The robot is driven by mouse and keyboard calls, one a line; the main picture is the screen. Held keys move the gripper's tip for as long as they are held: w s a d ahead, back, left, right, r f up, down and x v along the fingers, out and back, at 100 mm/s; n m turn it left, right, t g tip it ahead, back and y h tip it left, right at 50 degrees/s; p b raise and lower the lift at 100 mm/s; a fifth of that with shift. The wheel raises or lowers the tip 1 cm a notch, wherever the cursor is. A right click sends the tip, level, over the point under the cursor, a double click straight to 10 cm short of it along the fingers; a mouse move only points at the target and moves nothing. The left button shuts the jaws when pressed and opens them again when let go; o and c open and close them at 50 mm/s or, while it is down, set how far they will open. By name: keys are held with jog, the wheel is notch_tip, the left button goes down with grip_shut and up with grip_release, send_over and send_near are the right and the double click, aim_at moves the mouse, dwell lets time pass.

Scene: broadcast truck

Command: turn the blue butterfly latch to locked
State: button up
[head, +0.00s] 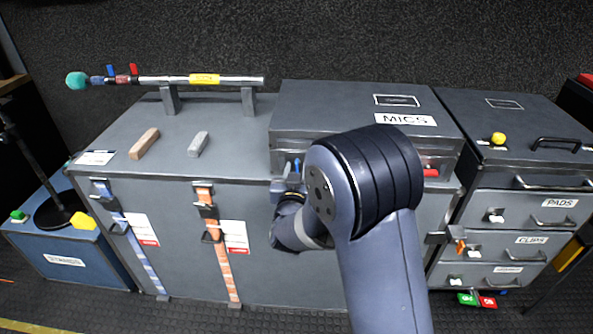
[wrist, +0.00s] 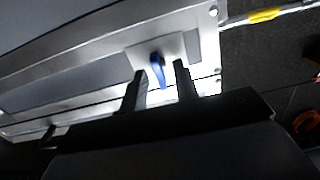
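The blue butterfly latch (wrist: 157,68) is on a pale metal plate on the front of the MICS case (head: 355,97). A small part of the latch (head: 297,166) shows in the head view, beside my arm. In the wrist view its blue lever slants steeply across the plate. My gripper (wrist: 160,72) is open, with one dark finger on each side of the lever. I cannot tell whether either finger touches it. In the head view my gripper (head: 288,186) is at the case front, partly hidden by my arm.
The MICS case stands on a large grey trunk (head: 180,235) with a blue strap (head: 140,245) and an orange strap (head: 220,250). A red latch (head: 430,172) is at the MICS case's right front. A drawer cabinet (head: 520,215) stands at the right, a blue case (head: 65,255) at the left.

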jog(key=shift+w, duration=0.15)
jog(key=shift+c, duration=0.2)
grip_shut()
